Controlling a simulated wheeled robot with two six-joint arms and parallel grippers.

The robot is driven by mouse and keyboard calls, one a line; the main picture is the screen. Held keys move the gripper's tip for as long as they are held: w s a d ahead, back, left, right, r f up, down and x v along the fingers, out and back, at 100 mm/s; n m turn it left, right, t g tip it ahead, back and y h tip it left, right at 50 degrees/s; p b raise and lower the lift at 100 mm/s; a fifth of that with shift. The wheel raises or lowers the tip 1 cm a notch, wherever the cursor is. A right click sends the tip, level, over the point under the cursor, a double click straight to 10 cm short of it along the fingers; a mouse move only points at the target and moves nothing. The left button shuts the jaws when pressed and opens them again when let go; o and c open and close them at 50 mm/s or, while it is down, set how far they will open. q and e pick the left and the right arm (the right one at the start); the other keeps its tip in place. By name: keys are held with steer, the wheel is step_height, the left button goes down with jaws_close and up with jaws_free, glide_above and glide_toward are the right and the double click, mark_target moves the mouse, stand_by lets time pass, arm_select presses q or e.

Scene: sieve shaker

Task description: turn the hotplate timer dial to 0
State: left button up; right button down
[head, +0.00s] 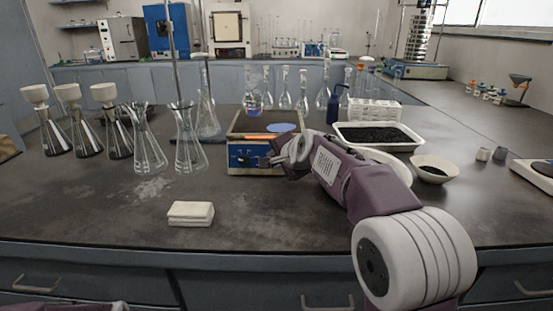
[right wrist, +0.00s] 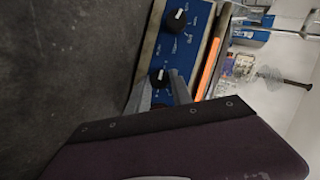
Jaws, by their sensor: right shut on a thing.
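The hotplate (head: 234,165) stands mid-bench in the head view, its blue front panel facing me. The right wrist view shows the panel sideways, with two black dials. One dial (right wrist: 177,18) is free, with a white mark and printed scale around it. The other dial (right wrist: 160,76) sits between the fingertips of my right gripper (right wrist: 160,88), which is shut on it. The fingers partly hide this dial and its scale, so I cannot read its setting. In the head view my right gripper (head: 268,160) touches the panel's right half. My left gripper is out of view.
Glass flasks (head: 188,150) stand left of the hotplate, and funnel-topped flasks (head: 60,138) farther left. A tray of dark grains (head: 409,148) and a white bowl (head: 436,178) are to the right. A white block (head: 190,213) lies on otherwise clear bench in front.

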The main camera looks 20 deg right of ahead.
steer(key=c, duration=1.1)
jaws_free()
steer(key=shift+c, duration=0.2)
steer(key=p+v, duration=0.2)
steer(key=v, duration=0.7)
steer(key=shift+p, duration=0.3)
